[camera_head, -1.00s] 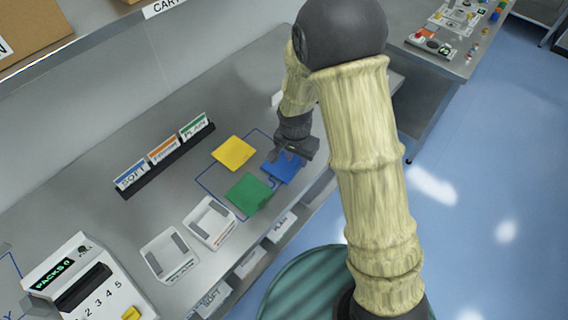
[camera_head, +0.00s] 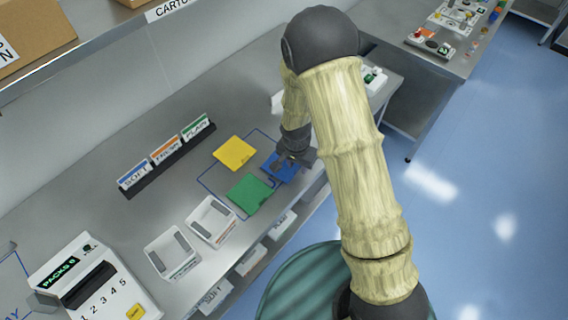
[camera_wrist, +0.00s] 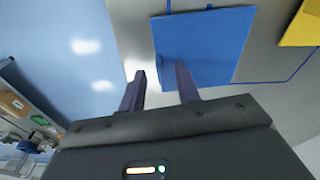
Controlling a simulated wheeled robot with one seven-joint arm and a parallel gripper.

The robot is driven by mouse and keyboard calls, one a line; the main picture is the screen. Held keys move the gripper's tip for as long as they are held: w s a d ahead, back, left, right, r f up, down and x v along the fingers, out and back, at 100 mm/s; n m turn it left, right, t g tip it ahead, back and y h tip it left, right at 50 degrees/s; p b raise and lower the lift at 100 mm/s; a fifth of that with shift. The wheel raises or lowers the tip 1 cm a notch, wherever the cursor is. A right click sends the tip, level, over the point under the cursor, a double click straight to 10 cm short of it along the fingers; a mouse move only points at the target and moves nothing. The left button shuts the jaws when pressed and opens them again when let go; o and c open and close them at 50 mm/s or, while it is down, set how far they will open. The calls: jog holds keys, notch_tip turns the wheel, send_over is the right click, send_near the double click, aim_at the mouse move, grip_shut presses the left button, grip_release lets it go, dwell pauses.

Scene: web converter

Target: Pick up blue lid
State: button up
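The blue lid (camera_head: 278,170) lies flat on the grey bench, near its front edge. In the wrist view the blue lid (camera_wrist: 205,40) is a square panel ahead of the fingertips. My gripper (camera_head: 292,160) is low over the lid's far right part and hides some of it. In the wrist view my gripper (camera_wrist: 160,82) is open, with nothing held between its fingers. One finger overlaps the lid in the picture; the other shows just outside its left edge. I cannot tell whether either touches it.
A yellow lid (camera_head: 234,153) and a green lid (camera_head: 250,194) lie close to the blue one. White trays (camera_head: 212,221) stand to the left along the front edge. A card rack (camera_head: 168,158) stands behind. A counter machine (camera_head: 90,283) is at lower left.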

jog(key=shift+c, duration=0.2)
grip_shut()
jog(key=shift+r, duration=0.1)
notch_tip(320, 180, up, 10)
jog(key=b, duration=0.2)
dwell(0.5)
dwell(0.3)
